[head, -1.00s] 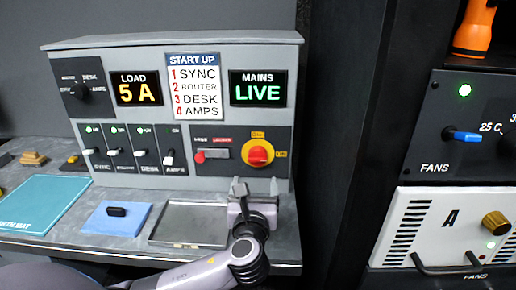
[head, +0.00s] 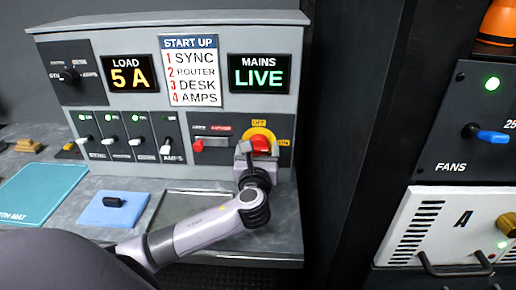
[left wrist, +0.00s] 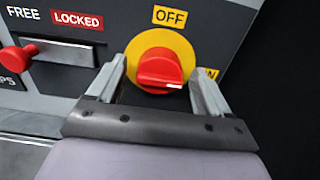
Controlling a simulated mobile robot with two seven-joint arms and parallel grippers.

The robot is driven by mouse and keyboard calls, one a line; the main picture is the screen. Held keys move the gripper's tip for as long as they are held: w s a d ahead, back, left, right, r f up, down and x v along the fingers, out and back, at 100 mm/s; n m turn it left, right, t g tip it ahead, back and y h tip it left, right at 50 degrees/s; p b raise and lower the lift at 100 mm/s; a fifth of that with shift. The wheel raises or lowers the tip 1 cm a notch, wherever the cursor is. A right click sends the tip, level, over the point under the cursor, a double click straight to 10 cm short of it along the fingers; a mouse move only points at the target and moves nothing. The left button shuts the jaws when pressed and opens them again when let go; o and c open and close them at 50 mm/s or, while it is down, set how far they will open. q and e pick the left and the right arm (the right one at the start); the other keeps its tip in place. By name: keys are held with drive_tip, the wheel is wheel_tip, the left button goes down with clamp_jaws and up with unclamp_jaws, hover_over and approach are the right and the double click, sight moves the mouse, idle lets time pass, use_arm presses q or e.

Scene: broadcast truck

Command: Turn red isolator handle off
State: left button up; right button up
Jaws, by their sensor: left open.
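The red isolator handle (head: 261,143) sits on a round yellow plate (head: 258,132) at the right of the grey console. In the left wrist view the red handle (left wrist: 160,70) lies roughly level, its white mark pointing right toward the partly hidden ON label (left wrist: 209,73). The OFF label (left wrist: 170,17) is above the yellow plate. My left gripper (head: 257,148) is open in front of the handle. In the left wrist view its fingers (left wrist: 158,82) stand one on each side of the handle, apart from it as far as I can tell. The right gripper is not in view.
The MAINS display (head: 259,75) reads LIVE. A red slide knob (left wrist: 20,56) sits left of the isolator, by the FREE and LOCKED labels. A metal tray (head: 180,200) lies below on the desk. A dark rack with a FANS panel (head: 455,150) stands at right.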

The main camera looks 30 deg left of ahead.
use_arm(q)
drive_tip(key=shift+w+a, duration=0.15)
drive_tip(key=c, duration=1)
drive_tip(key=shift+n, duration=0.3)
drive_tip(key=n, duration=0.4)
drive_tip(key=shift+a, duration=0.1)
drive_tip(key=n+b, duration=0.1)
drive_tip(key=n, duration=0.3)
drive_tip(key=shift+a+n+b, duration=0.15)
drive_tip(key=shift+n+b, duration=1.6)
drive_tip(key=shift+n, duration=3.05)
